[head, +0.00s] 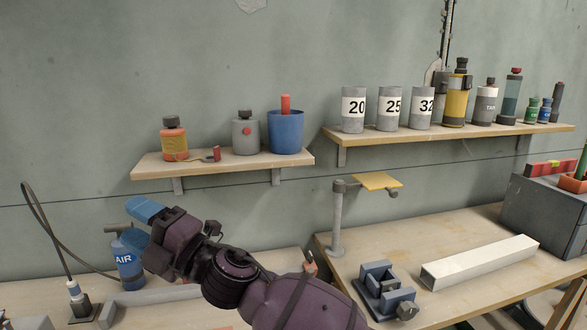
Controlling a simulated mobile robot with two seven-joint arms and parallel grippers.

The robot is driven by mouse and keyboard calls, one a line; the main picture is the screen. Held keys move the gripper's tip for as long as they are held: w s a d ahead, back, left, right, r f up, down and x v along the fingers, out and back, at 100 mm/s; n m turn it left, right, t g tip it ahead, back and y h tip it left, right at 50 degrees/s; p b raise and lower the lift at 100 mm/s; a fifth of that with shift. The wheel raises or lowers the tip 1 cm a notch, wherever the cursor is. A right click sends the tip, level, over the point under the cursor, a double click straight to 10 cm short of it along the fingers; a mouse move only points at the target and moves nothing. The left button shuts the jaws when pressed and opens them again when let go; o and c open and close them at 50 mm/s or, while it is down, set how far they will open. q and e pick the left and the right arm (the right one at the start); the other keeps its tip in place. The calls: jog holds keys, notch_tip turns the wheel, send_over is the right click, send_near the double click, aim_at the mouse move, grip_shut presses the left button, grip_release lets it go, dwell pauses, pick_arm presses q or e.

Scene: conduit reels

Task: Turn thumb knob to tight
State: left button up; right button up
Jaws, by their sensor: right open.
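A grey stand (337,219) with a side arm and a yellow plate (376,181) rises at the left end of the right bench. A small dark knob (394,193) sits at the plate's right end. A blue-grey vise-like clamp (378,281) on the same bench has a grey knob (407,311) at its front. I cannot tell which is the thumb knob, or how tight either is. My left gripper is out of view.
A long white square tube (480,262) lies on the right bench (450,245). The upper shelf (450,132) holds numbered cans and bottles. The left shelf (222,163) holds bottles and a blue cup (286,131). A grey box (543,215) stands at right.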

jog(key=w+d+f+m+t+h+p, duration=0.1)
jog(key=w+d+f+m+t+h, duration=0.25)
jog(key=d+m+t, duration=0.35)
jog(key=w+d+f+m+t+h, duration=0.2)
jog(key=d+f+m+t+h, duration=0.15)
jog(key=d+m, duration=0.5)
jog(key=s+d+f+m+t+h+p, duration=0.2)
jog(key=d+f+m+h, duration=0.65)
jog(key=d, duration=0.65)
jog(key=s+d+f+m+g+h+p, duration=0.15)
jog(key=s+d+f+m+h, duration=0.35)
jog(key=s+d+f, duration=1)
pick_arm(q)
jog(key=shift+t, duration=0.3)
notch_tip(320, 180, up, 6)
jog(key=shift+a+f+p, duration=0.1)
jog(key=shift+p, duration=0.35)
pick_arm(e)
jog(key=s+d+f+m+g+h, duration=0.1)
jog(key=s+d+f+g, duration=0.1)
jog(key=s, duration=0.5)
jog(key=s+d+f+m+g, duration=0.2)
jog(key=s+d+f, duration=0.3)
jog(key=s+d, duration=0.1)
jog(key=shift+s+d+f+h, duration=0.15)
jog(key=shift+s+f+h, duration=0.2)
jog(key=shift+s, duration=0.25)
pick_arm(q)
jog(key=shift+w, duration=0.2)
